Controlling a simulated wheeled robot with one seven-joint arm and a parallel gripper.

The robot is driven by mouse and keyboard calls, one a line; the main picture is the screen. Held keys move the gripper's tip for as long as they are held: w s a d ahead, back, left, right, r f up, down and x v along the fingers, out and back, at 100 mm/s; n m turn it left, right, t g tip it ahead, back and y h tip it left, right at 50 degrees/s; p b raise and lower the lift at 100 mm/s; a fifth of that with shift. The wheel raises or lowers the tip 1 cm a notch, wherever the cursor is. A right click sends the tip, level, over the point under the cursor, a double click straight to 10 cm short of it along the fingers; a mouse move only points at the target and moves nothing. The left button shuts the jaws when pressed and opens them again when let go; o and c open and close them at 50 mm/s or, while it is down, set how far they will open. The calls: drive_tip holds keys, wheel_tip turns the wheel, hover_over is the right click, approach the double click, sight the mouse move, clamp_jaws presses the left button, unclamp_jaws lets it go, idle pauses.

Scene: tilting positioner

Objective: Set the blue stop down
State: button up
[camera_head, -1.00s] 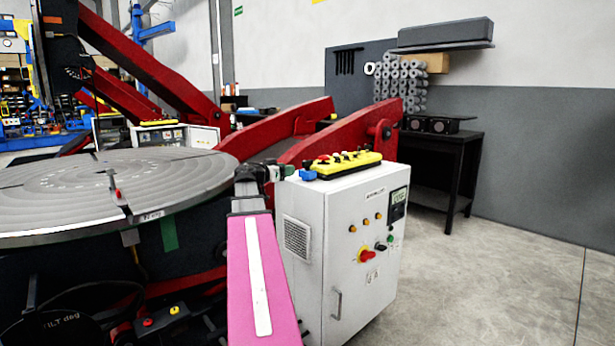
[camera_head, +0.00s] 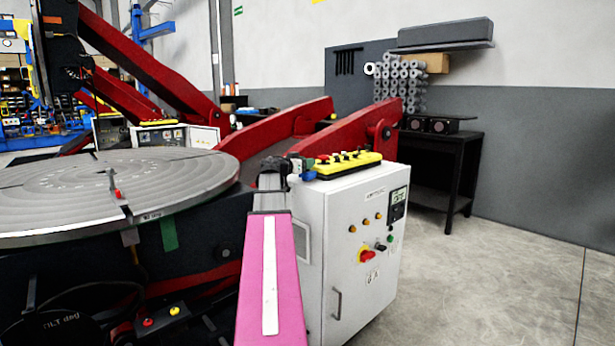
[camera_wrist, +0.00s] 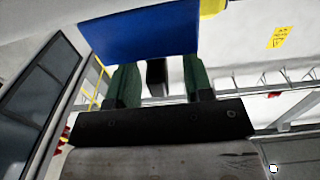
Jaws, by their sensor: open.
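The blue stop (camera_head: 309,176) shows as a small blue piece at the left end of the yellow control box, at the cabinet's top edge. In the wrist view the blue stop (camera_wrist: 140,35) is a wide blue block across the tips of my gripper (camera_wrist: 160,75). The two green fingers stand apart, with a dark upright piece between them. Whether the fingertips touch the stop I cannot tell. In the head view my gripper (camera_head: 292,167) is small, dark and partly hidden, close beside the stop.
The white cabinet (camera_head: 365,240) carries the yellow control box (camera_head: 345,163) with buttons on top. The round grey turntable (camera_head: 60,205) is at the left, with a small red piece (camera_head: 116,194) on it. Red beams (camera_head: 340,135) rise behind. The floor at right is clear.

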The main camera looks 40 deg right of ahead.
drive_tip(key=shift+d, duration=0.55)
clamp_jaws()
drive_tip(key=shift+a, duration=0.1)
idle(0.9)
